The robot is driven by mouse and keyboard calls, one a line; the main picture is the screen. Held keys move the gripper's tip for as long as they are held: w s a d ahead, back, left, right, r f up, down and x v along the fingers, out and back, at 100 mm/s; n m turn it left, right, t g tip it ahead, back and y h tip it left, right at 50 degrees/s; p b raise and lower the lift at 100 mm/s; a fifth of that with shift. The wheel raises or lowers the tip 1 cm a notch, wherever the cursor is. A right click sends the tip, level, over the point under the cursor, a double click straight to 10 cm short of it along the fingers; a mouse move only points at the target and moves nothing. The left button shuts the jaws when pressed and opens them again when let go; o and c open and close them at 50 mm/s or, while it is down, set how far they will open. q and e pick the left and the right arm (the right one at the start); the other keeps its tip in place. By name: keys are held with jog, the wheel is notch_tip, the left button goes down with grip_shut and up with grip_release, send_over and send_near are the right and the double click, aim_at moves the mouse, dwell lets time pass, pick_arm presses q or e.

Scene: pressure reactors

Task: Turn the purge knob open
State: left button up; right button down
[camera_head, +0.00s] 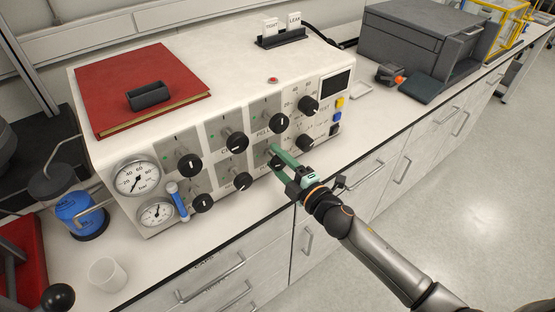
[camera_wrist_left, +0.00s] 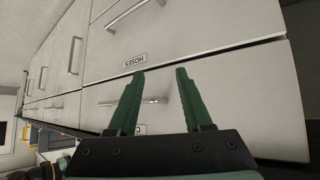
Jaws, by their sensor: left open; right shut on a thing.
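The white control console (camera_head: 226,88) stands on the bench with two rows of black knobs on its front. My right gripper (camera_head: 275,157) has its green fingers shut on a black lower-row knob (camera_head: 277,163), the third from the left in that row. The fingers partly hide this knob, and its label is too small to read, so I cannot confirm from lettering that it is the purge knob. My left gripper (camera_wrist_left: 158,74) is open and empty in the left wrist view, in front of white drawers.
Other knobs sit close to the held one, including an upper knob (camera_head: 278,123) and a right knob (camera_head: 304,142). Two gauges (camera_head: 137,175) and a blue-handled valve (camera_head: 178,201) are at the left. A white cup (camera_head: 107,274) stands on the bench. Drawers (camera_head: 222,277) lie below.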

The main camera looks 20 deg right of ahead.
jog(key=n, duration=0.3)
jog(key=shift+n, duration=0.3)
dwell(0.4)
jog(key=shift+c, duration=1.3)
grip_release()
jog(key=b+v, duration=0.2)
jog(key=v, duration=1)
jog(key=shift+s, duration=0.25)
jog(key=shift+d, duration=0.1)
